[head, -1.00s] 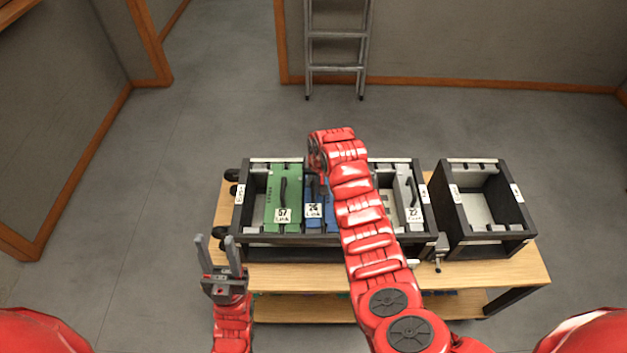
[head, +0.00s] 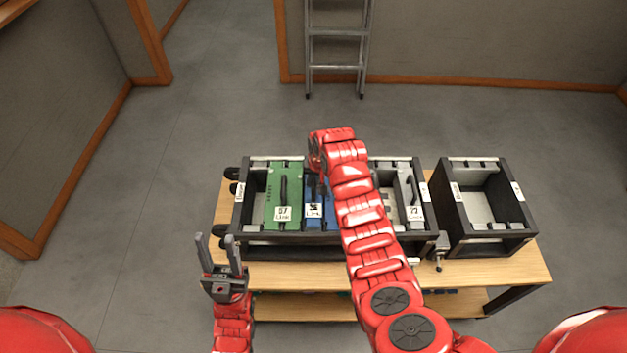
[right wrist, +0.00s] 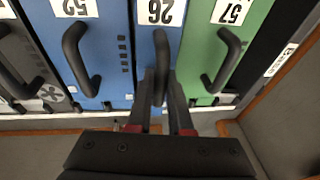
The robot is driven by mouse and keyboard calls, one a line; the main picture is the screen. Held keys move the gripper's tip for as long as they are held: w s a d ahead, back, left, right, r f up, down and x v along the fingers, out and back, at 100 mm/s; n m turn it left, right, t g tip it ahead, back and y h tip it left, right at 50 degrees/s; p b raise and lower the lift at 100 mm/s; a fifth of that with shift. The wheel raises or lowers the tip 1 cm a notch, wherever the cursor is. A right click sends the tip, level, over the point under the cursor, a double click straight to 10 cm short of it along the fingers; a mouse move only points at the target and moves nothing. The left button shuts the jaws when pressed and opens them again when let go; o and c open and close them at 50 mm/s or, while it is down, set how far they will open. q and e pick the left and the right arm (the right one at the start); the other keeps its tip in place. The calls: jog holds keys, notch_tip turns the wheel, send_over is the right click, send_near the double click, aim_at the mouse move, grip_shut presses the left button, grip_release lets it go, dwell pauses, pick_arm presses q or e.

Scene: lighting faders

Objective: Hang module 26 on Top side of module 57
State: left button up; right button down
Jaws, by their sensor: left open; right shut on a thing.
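Module 26 is a narrow blue panel (head: 314,222) with a black handle, partly hidden by my right arm in the head view. It also shows in the right wrist view (right wrist: 150,58). Module 57 is a green panel (head: 271,208) right beside it, on its left in the head view and on its right in the right wrist view (right wrist: 212,55). Both sit in the long dark rack (head: 334,238). My left gripper (head: 219,244) is open and empty in front of the rack's left end.
Blue module 52 (right wrist: 97,60) stands on the other side of module 26. A grey module (head: 406,194) sits near the rack's right end. A second dark box (head: 512,241), with an empty middle, stands to the right on the wooden table (head: 330,275). A ladder (head: 336,70) stands behind.

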jog(key=shift+f+b, duration=0.5)
jog(key=shift+f, duration=0.4)
jog(key=c, duration=0.8)
grip_release()
jog(key=shift+o, duration=0.2)
jog(key=w+a+p+v, duration=0.1)
jog(key=p+v, duration=1)
jog(key=v, duration=1.3)
jog(key=shift+w+r+p, duration=0.3)
jog(key=shift+w+p, duration=0.05)
jog(key=shift+p, duration=0.05)
